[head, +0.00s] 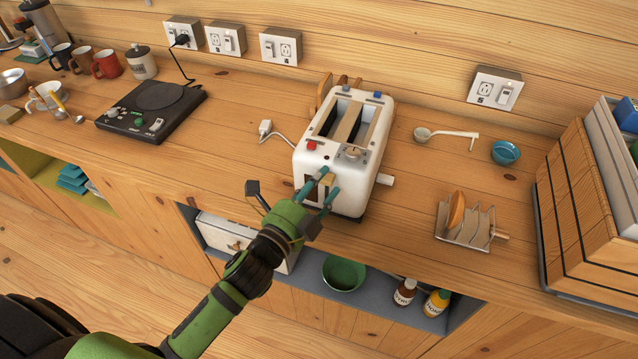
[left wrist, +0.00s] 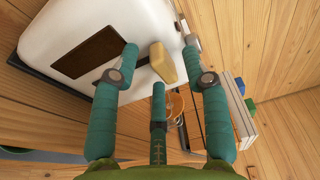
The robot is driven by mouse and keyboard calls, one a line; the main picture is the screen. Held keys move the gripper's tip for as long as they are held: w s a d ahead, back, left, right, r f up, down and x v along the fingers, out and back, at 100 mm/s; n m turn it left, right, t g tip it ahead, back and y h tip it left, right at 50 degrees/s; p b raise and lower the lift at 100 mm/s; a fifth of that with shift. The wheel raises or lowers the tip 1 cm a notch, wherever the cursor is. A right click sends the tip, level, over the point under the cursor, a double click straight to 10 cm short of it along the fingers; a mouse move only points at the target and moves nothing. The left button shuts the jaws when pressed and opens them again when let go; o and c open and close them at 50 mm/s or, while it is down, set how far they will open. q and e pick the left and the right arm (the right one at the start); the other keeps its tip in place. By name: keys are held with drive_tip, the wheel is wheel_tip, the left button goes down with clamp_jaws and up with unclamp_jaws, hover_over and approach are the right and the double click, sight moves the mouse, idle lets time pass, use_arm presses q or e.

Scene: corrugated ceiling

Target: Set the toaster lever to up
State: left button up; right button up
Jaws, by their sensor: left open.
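The white toaster (head: 370,140) stands on the wooden counter, with its slots on top and a red button and round dial near its front. It also shows in the left wrist view (left wrist: 70,30), with a dark front panel. A cream lever knob (left wrist: 163,63) sticks out from the toaster's front in the left wrist view. My left gripper (head: 327,183) is at the toaster's front, its green fingers hiding part of it. It is open, and the knob lies between its fingertips (left wrist: 160,53); I cannot tell whether they touch. My right gripper is not in view.
A toast rack (head: 466,236) with one slice stands to the right of the toaster. A black hot plate (head: 150,110) is left. A shelf below holds a green bowl (head: 343,273).

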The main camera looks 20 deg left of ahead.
use_arm(q)
clamp_jaws()
wheel_tip(320, 180, down, 2)
drive_tip(key=shift+f+b, duration=0.15)
drive_tip(key=shift+b, duration=0.6)
unclamp_jaws()
drive_tip(key=v, duration=1.2)
